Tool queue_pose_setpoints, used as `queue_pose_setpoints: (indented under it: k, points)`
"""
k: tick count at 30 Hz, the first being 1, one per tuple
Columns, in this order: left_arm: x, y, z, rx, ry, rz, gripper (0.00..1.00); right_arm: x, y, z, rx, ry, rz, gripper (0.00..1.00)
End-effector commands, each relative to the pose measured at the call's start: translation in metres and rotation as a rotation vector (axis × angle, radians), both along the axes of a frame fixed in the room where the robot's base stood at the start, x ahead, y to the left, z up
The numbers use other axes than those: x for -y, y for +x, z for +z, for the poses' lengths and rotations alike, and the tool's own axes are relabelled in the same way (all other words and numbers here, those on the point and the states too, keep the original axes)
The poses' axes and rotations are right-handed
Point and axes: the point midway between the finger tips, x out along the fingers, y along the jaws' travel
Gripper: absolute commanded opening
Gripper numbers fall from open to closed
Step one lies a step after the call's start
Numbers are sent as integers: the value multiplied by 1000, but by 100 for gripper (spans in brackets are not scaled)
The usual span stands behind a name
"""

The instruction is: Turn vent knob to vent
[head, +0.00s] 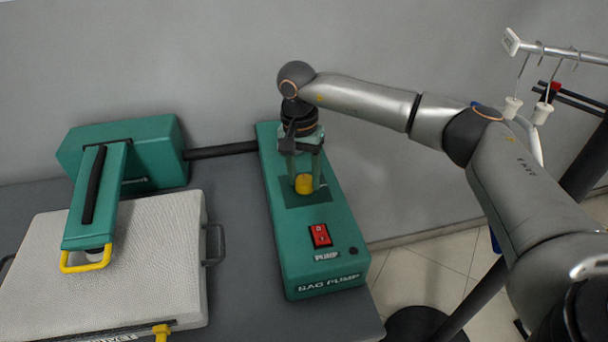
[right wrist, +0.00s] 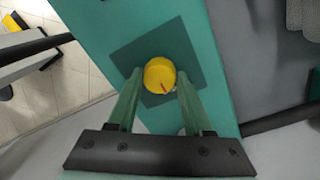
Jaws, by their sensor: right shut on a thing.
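The vent knob (head: 304,185) is a round yellow knob on a dark square patch on top of the green bag pump (head: 325,268). In the right wrist view the knob (right wrist: 158,70) carries a short red mark near its lower right side. My right gripper (head: 304,180) points down over the pump, with its two fingers on either side of the knob, shut on it. The fingertips also show in the right wrist view (right wrist: 160,82), flanking the knob. Labels around the knob cannot be read. My left gripper is not in view.
A red rocker switch (head: 320,235) sits on the pump in front of the knob. Left of the pump stands a green press (head: 155,150) over a pale textured pad (head: 150,240) with a grey side handle (head: 214,244). A hanging rail (head: 560,50) is at the right.

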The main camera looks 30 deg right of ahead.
Motion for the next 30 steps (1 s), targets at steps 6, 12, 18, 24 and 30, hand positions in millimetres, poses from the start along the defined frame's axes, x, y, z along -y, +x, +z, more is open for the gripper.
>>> queue_pose_setpoints:
  k: [6, 12, 18, 24, 30]
  points:
    - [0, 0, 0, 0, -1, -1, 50, 0, 0, 1, 2, 1, 3, 52]
    - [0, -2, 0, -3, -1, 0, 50, 0, 0, 1, 1, 0, 2, 74]
    - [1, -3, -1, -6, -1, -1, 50, 0, 0, 0, 1, -1, 1, 80]
    - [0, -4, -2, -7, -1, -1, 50, -1, 1, 6, 3, 0, 0, 80]
    - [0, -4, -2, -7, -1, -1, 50, -2, 3, 41, 6, 1, 1, 80]
